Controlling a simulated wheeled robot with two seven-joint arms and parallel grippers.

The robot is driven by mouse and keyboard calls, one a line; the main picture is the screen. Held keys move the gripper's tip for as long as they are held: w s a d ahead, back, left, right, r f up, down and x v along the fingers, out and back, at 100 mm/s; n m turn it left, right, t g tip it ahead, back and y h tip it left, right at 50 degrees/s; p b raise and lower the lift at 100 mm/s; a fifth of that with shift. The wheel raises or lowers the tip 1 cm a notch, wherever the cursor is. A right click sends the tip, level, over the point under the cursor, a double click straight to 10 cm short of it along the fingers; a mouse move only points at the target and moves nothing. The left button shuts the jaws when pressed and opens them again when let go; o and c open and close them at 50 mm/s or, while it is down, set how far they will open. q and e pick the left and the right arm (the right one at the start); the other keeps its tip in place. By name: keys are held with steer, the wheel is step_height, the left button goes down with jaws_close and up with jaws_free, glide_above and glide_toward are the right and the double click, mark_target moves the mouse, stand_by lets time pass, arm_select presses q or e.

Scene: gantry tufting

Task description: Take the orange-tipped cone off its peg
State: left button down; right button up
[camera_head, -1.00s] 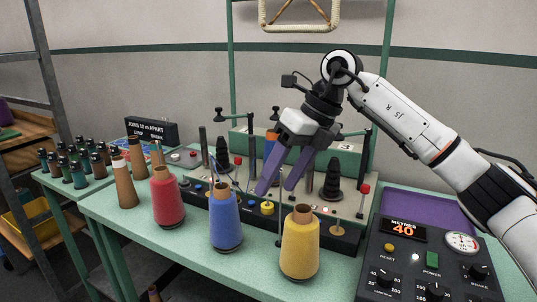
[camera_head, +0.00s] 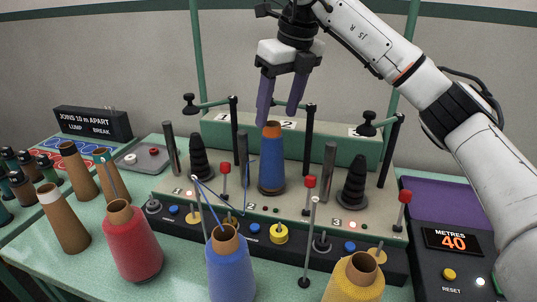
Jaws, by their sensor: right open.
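The orange-tipped cone (camera_head: 271,165) is blue with an orange top and a brown base. It stands upright at the middle position of the winding machine (camera_head: 320,214), in front of the green box marked 2. Its peg is hidden inside it. My right gripper (camera_head: 278,117) has two purple fingers pointing down, spread apart and empty. The fingertips are at about the height of the cone's orange top, with the left fingertip just left of it in the picture. I cannot tell whether they touch it. My left gripper is not in view.
Black stepped pegs (camera_head: 201,158) stand bare left and right of the cone. Thin posts and red-knobbed levers (camera_head: 310,183) rise close by. A red cone (camera_head: 132,240), a blue cone (camera_head: 230,268) and a yellow cone (camera_head: 355,279) stand in front. A control box (camera_head: 456,215) is at right.

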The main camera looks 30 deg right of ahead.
mark_target(274, 125)
steer(key=x, duration=0.6)
steer(key=shift+a+f+p, duration=0.1)
steer(key=shift+f+p, duration=0.15)
steer(key=shift+p, duration=0.05)
steer(key=c, duration=1.4)
